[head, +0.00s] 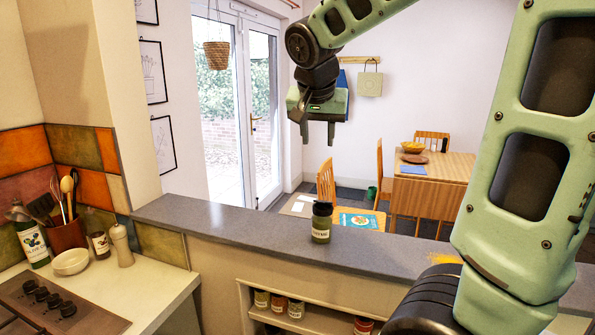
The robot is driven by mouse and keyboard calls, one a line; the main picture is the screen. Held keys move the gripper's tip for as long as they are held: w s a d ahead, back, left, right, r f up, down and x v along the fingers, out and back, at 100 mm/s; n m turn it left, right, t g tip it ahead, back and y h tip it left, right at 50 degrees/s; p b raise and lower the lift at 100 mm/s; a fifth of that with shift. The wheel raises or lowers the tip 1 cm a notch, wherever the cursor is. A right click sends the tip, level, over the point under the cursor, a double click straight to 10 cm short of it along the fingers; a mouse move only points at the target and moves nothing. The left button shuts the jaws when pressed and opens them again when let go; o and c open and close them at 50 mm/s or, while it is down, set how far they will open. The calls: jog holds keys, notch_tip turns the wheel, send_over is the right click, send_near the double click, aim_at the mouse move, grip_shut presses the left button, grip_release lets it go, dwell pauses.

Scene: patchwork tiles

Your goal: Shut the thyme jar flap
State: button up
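The thyme jar (321,228) is a small dark green jar with a pale label and a black cap. It stands upright on the grey ledge (240,226), near the middle of the head view. The flap on its cap is too small to make out, so I cannot tell whether it is up or down. My gripper (318,132) hangs in the air above the jar, pointing down, clearly apart from it. Its two fingers are spread with nothing between them.
Below the ledge, a shelf (318,319) holds several jars. At left are a hob (60,308), a utensil pot (68,236), a white bowl (70,262), a bottle (33,243) and a pepper mill (121,245). Behind stands a wooden table (440,172) with chairs.

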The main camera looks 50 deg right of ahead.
jog(key=s+a+r+m+g, duration=0.1)
jog(key=s+a, duration=0.1)
jog(key=a, duration=0.1)
jog(key=y+p, duration=0.1)
jog(key=p, duration=0.3)
send_near(323, 202)
jog(key=x, duration=0.7)
jog(key=shift+w+g, duration=0.3)
jog(key=shift+w, duration=0.15)
jog(key=shift+f, duration=0.1)
jog(key=shift+a, duration=0.1)
grip_shut()
